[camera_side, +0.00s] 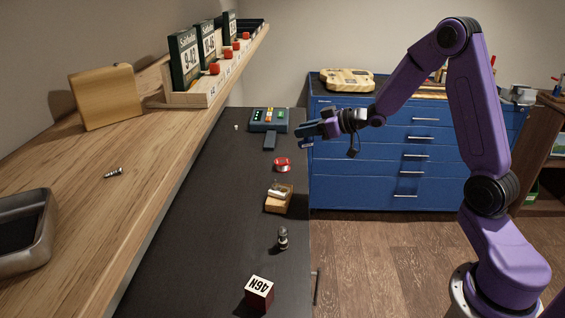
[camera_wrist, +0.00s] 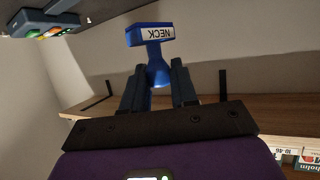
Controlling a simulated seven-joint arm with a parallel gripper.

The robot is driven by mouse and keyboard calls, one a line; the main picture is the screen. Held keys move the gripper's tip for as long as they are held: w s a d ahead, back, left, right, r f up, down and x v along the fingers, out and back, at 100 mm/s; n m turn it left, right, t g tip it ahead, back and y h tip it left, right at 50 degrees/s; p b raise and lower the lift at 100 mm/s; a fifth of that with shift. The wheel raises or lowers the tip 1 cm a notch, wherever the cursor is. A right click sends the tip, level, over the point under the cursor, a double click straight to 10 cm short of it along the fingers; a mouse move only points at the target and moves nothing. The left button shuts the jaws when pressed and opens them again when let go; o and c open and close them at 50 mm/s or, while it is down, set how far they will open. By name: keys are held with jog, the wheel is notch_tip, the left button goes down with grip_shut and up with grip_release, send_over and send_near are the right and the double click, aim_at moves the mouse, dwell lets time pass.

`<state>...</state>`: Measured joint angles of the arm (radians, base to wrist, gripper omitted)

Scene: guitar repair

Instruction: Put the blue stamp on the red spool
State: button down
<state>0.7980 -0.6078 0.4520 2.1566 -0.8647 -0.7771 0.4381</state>
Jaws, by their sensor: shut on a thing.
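The blue stamp (camera_wrist: 150,36) shows in the wrist view with a white label reading "NECK". Its rounded handle sits between the two fingers of my gripper (camera_wrist: 158,85), which is shut on it. In the side view my gripper (camera_side: 313,130) is raised near the far right edge of the dark bench; the stamp is too small there to outline clearly. The red spool (camera_side: 283,164) sits on the bench, nearer the camera than my gripper and a little to its left. It is not seen in the wrist view.
A wooden shelf (camera_side: 130,190) borders the left.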

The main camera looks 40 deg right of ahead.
jog(key=shift+w+d, duration=0.15)
jog(key=shift+d, duration=0.4)
jog(key=w+f, duration=0.3)
jog(key=w, duration=0.1)
jog(key=w+d+f, duration=0.1)
jog(key=w+f, duration=0.2)
jog(key=w, duration=0.1)
jog(key=w+d+f, duration=0.1)
jog(key=w+f, duration=0.2)
jog(key=w, duration=0.2)
jog(key=shift+d, duration=0.2)
jog(key=shift+w+f, duration=0.3)
jog(key=shift+f, duration=0.05)
jog(key=shift+w+f, duration=0.1)
jog(key=shift+f, duration=1.55)
jog(key=shift+f, duration=0.1)
jog(key=c, duration=0.9)
grip_release()
jog(key=shift+o, duration=0.2)
